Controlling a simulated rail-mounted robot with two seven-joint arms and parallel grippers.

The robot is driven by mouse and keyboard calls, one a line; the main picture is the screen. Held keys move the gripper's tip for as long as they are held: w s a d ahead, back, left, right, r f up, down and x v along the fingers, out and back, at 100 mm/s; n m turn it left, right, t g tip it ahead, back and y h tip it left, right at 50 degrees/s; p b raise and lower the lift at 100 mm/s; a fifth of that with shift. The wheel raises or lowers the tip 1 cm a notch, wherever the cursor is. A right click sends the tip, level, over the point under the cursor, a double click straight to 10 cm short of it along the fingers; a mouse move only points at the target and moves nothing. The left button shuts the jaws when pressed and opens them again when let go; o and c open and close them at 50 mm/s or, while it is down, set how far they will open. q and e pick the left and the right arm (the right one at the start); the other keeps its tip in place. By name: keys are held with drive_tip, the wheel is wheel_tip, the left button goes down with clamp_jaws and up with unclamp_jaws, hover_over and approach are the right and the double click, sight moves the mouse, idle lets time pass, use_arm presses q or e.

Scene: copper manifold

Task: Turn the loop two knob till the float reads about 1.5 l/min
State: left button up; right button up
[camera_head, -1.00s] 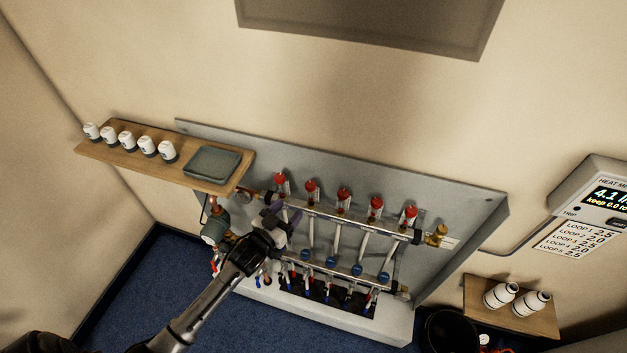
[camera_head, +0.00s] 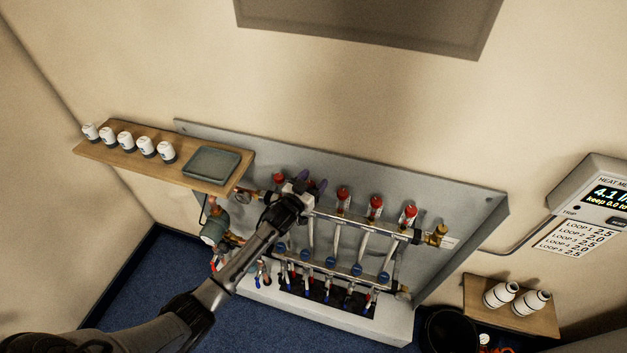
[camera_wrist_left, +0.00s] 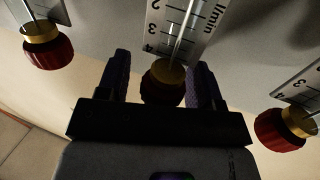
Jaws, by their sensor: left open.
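My left gripper (camera_head: 308,183) is open at the row of red knobs, over the second place from the left, and hides the knob there in the head view. In the left wrist view a dark red knob with a brass collar (camera_wrist_left: 164,84) sits between the two open purple fingers, with a gap showing beside it. Its flow scale (camera_wrist_left: 184,30), marked l/min, rises above it; I cannot read the float. The first red knob (camera_head: 278,178) is just left of the gripper, and the third (camera_head: 343,193) is to its right. My right gripper is not in view.
Neighbouring red knobs stand close on the left (camera_wrist_left: 47,50) and right (camera_wrist_left: 285,128) in the wrist view. A wooden shelf (camera_head: 100,152) with white caps and a grey tray (camera_head: 212,163) is left of the manifold. A heat meter (camera_head: 603,190) on the right wall reads 4.1.

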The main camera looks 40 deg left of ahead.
use_arm(q)
drive_tip(key=shift+w, duration=0.15)
drive_tip(key=shift+c, duration=0.4)
drive_tip(key=c, duration=0.8)
drive_tip(key=shift+c, duration=0.2)
drive_tip(key=shift+y, duration=0.3)
drive_tip(key=n+y, duration=0.1)
drive_tip(key=n+g+y+b, duration=0.1)
drive_tip(key=y, duration=0.1)
drive_tip(key=shift+a+r+n+y, duration=0.1)
drive_tip(key=shift+a+n+y, duration=0.1)
drive_tip(key=shift+n+y, duration=0.15)
drive_tip(key=o, duration=0.9)
